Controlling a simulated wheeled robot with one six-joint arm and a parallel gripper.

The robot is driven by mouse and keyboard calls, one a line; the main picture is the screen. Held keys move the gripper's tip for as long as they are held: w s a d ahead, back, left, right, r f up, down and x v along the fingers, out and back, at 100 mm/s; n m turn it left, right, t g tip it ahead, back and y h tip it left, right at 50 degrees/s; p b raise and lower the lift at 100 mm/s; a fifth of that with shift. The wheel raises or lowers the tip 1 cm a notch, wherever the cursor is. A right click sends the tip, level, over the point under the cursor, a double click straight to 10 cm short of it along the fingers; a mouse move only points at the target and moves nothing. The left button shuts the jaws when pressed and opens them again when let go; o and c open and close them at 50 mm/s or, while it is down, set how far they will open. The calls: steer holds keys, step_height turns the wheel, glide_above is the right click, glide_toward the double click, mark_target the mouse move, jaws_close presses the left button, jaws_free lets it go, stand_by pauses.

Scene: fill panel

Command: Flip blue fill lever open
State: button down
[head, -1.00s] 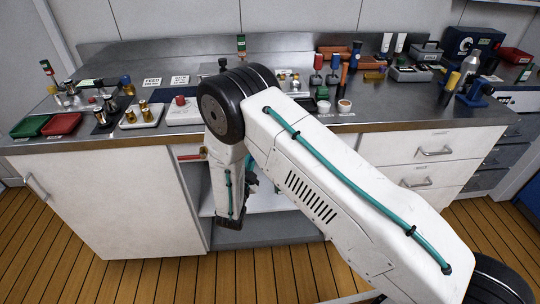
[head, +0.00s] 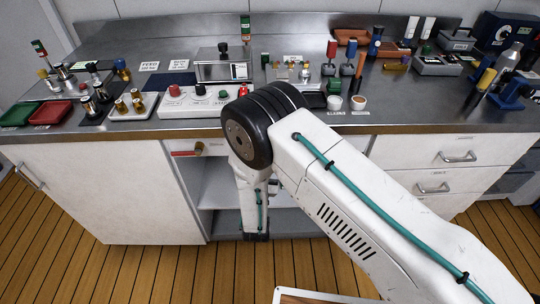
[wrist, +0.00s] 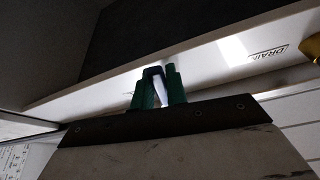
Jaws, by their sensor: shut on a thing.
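In the wrist view my gripper (wrist: 160,88) shows as two green fingers. They are closed around a dark blue piece (wrist: 153,72), which looks like the blue fill lever, just below a pale cabinet edge. The shadow hides most of the lever's shape, and I cannot tell its angle. In the head view my arm hangs down in front of the open cabinet bay; the fingers and the blue lever are hidden behind it. A red-handled lever (head: 187,152) on a brass fitting sits under the counter edge, left of my arm.
A "DRAIN" label (wrist: 267,53) is on the pale panel, with a brass part (wrist: 312,47) at its right. The counter (head: 420,117) above is crowded with fittings, trays and bottles. A white door (head: 110,190) and drawers (head: 440,170) flank the open bay.

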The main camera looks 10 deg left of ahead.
steer(key=shift+s+f+n+y, duration=0.25)
steer(key=shift+n+y, duration=0.15)
steer(key=shift+n, duration=0.3)
steer(key=shift+d, duration=0.2)
steer(key=c, duration=1.5)
jaws_free()
steer(key=shift+o, duration=0.5)
steer(key=shift+w, duration=0.1)
